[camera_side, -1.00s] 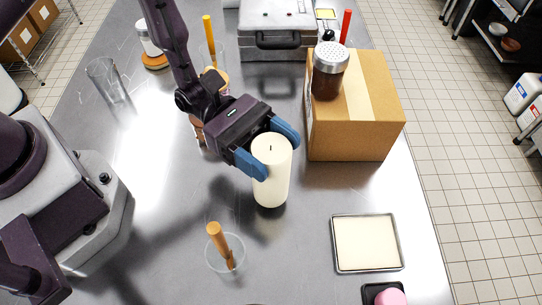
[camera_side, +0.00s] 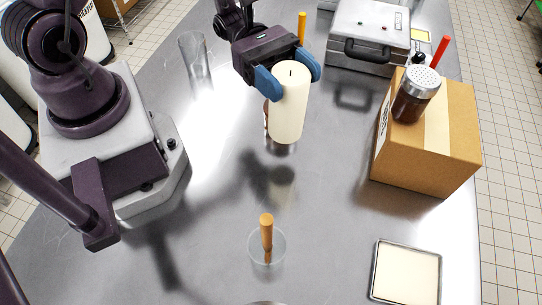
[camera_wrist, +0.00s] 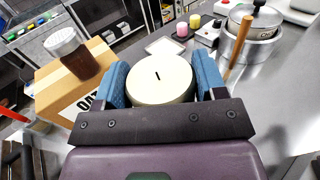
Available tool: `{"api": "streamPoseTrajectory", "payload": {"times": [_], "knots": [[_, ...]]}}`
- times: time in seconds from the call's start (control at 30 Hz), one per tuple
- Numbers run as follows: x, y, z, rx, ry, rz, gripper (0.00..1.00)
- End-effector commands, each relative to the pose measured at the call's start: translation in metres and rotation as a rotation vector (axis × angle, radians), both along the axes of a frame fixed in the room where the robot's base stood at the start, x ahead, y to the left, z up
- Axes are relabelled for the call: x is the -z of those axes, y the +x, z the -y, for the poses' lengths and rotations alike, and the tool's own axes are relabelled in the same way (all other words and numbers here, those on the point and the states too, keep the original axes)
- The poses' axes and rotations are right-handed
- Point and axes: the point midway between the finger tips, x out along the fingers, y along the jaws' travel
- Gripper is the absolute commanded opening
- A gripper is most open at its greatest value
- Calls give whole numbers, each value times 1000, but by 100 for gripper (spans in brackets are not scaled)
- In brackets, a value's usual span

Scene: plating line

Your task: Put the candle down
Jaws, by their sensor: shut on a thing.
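The cream pillar candle (camera_side: 289,105) is upright between the blue fingers of my gripper (camera_side: 288,84), which is shut on it. It appears raised above the metal table, with a shadow on the surface below and to its left. In the wrist view the candle's round top (camera_wrist: 160,78) and dark wick show between the two fingers of my gripper (camera_wrist: 160,85). The candle's lower end is hidden in the wrist view.
A cardboard box (camera_side: 430,145) bearing a brown shaker (camera_side: 414,97) stands to the right. A clear glass with an orange stick (camera_side: 266,235) is in front. A shallow cream-filled tray (camera_side: 375,275) lies front right. A metal case (camera_side: 370,35) is behind. Bare table lies between candle and glass.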

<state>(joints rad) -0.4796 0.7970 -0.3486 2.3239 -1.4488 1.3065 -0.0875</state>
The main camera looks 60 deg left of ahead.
Motion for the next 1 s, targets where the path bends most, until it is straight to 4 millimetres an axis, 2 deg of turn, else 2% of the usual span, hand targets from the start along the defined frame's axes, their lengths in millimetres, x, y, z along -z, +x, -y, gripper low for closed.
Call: {"api": "streamPoseTrajectory", "payload": {"times": [0.1,0.23,0.4,0.57,0.8,1.0], "knots": [[0,-21,-9,67,-14,1,11],[7,-32,-8,121,-25,2,11],[30,-33,-7,130,-30,5,11],[44,-33,-8,128,-27,7,11],[73,-33,-7,128,-28,7,11],[78,-33,-7,128,-26,10,11]]}}
